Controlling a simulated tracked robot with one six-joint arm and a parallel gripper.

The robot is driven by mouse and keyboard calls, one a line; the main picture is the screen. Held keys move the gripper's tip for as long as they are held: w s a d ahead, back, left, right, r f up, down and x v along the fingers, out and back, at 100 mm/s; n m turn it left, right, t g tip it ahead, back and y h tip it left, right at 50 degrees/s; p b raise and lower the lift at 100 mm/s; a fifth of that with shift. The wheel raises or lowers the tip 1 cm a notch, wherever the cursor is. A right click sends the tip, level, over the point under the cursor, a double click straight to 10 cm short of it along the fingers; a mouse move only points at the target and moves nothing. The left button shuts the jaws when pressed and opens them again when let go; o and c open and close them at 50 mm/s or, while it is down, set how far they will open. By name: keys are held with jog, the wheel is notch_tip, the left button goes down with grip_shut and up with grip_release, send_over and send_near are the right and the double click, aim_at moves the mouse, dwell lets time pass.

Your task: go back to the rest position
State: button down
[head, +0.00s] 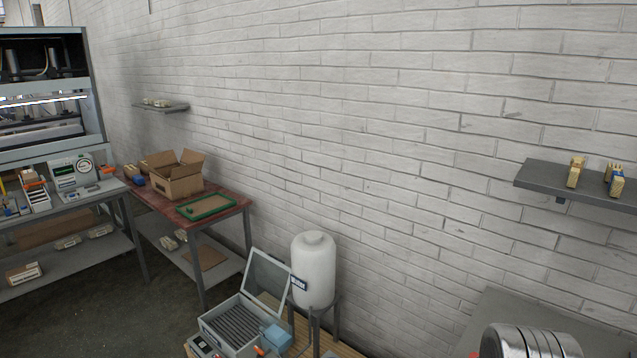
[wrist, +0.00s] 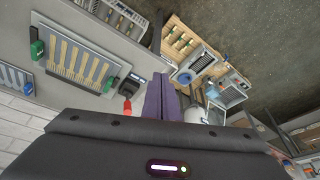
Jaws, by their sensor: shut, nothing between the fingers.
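My gripper (wrist: 161,90) shows in the wrist view, its two purple fingers close together with nothing held between them. The view is tilted. The fingers point over the edge of a grey bench (wrist: 58,20). A tray of long, thin wooden pieces (wrist: 80,65) lies on that bench, left of the fingers. My gripper does not show in the head view.
In the head view a white tank (head: 313,270) stands behind an open grey case (head: 232,325). A red-topped table (head: 228,197) holds an open cardboard box (head: 178,177). A grey machine (head: 45,100) stands far left. A wall shelf (head: 540,180) is right. Dark floor (head: 100,315) is clear.

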jog(key=a+r+n+t, duration=0.1)
jog(key=a+r+n, duration=0.1)
jog(key=a+r, duration=0.2)
jog(key=shift+s+a+r+n+t+y, duration=0.15)
jog(key=shift+a+r+n+t+y, duration=0.2)
jog(key=shift+a, duration=0.75)
